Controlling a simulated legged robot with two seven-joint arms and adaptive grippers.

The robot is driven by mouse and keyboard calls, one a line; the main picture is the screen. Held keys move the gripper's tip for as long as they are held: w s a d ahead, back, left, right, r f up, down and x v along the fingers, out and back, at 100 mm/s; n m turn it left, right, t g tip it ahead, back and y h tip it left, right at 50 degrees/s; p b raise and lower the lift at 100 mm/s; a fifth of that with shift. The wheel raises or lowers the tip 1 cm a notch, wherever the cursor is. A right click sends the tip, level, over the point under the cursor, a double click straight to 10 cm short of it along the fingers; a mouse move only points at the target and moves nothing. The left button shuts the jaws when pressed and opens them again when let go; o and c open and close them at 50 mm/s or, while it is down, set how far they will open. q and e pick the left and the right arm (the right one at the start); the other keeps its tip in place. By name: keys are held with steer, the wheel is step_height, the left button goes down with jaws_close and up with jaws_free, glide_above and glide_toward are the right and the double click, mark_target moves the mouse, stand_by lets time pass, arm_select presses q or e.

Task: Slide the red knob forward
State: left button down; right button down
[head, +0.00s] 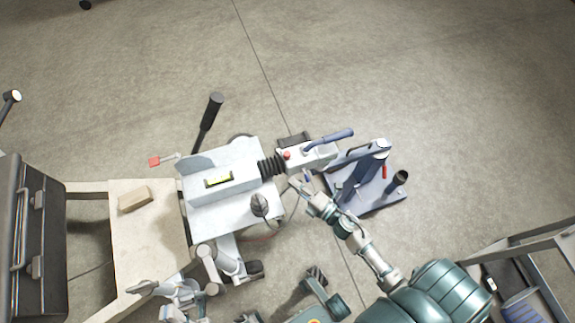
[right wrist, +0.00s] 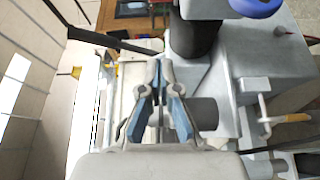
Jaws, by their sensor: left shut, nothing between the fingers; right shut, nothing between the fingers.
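A small red knob (head: 287,155) sits on top of the light grey coupling head (head: 318,155), just right of the black bellows (head: 271,166), in the head view. My right gripper (head: 304,184) is below and slightly right of the knob, beside the coupling, apart from the knob. Its fingers are together and empty, as the right wrist view (right wrist: 160,68) also shows. I cannot make out the red knob in the right wrist view. My left gripper (head: 138,288) is shut and empty at the lower left, near the wooden board, far from the knob.
A blue-grey handle (head: 335,135) rises over the coupling. A grey stand (head: 375,195) is to its right. A white housing with a spirit level (head: 219,180) and a black lever (head: 208,122) is to the left. The wooden board (head: 150,230) carries a block. The floor behind is clear.

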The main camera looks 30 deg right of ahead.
mark_target(290, 157)
steer(key=x, duration=0.9)
steer(key=shift+w, duration=0.3)
steer(key=d, duration=0.3)
steer(key=shift+s+b, duration=0.15)
steer(key=shift+b, duration=0.15)
steer(key=shift+d, duration=0.45)
steer(key=d, duration=0.2)
steer(key=shift+s+d, duration=0.35)
